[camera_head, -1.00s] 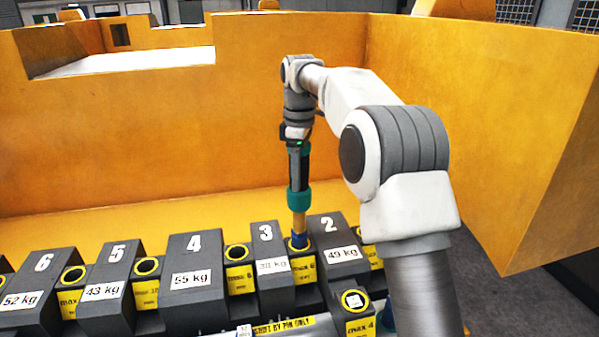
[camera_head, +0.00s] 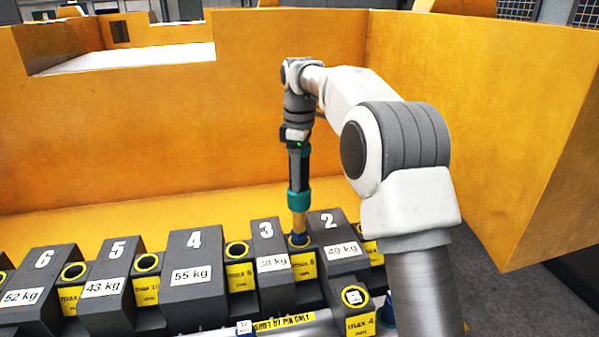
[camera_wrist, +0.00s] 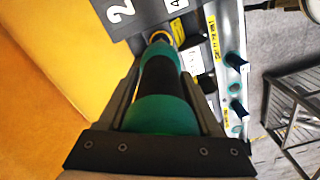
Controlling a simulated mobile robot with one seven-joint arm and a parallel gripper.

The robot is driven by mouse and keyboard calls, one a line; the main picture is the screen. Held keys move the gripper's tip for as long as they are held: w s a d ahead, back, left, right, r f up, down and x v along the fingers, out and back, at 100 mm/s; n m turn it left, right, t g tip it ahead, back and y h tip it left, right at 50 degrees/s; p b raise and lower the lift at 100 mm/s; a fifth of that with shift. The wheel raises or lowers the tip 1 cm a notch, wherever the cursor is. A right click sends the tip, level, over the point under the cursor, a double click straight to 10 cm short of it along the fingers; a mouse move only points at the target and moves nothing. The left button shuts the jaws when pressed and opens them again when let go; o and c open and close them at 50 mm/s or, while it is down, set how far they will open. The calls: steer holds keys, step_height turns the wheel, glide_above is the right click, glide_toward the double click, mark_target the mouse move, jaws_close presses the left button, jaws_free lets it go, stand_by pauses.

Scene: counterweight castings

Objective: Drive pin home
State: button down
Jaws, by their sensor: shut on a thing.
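My gripper (camera_head: 299,165) points straight down and is shut on a teal and black tool (camera_wrist: 165,85) with a tan, brass-like lower end (camera_head: 300,222). The tool stands upright over the yellow-fronted socket block between castings 3 and 2. A blue piece (camera_head: 299,240), perhaps the pin's head, shows at that socket's mouth under the tool's tip. The tip seems to touch it, but I cannot tell for certain. How deep the piece sits is hidden. Casting 3 (camera_head: 266,230) is on the left and casting 2 (camera_head: 329,222) on the right.
More castings, 4 (camera_head: 194,240), 5 (camera_head: 117,252) and 6 (camera_head: 43,260), run left with open yellow-ringed sockets between them. A tall yellow wall (camera_head: 130,130) stands behind and on the right. A grey bar labelled "shift by pin only" (camera_head: 284,321) runs along the front.

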steer(key=shift+f, duration=1.35)
stand_by(1.1)
steer(key=shift+f+b, duration=0.3)
steer(key=shift+f, duration=0.3)
step_height(320, 180, up, 3)
steer(key=p, duration=0.3)
steer(key=shift+r, duration=0.2)
step_height(320, 180, up, 7)
steer(key=shift+f, duration=0.2)
stand_by(1.8)
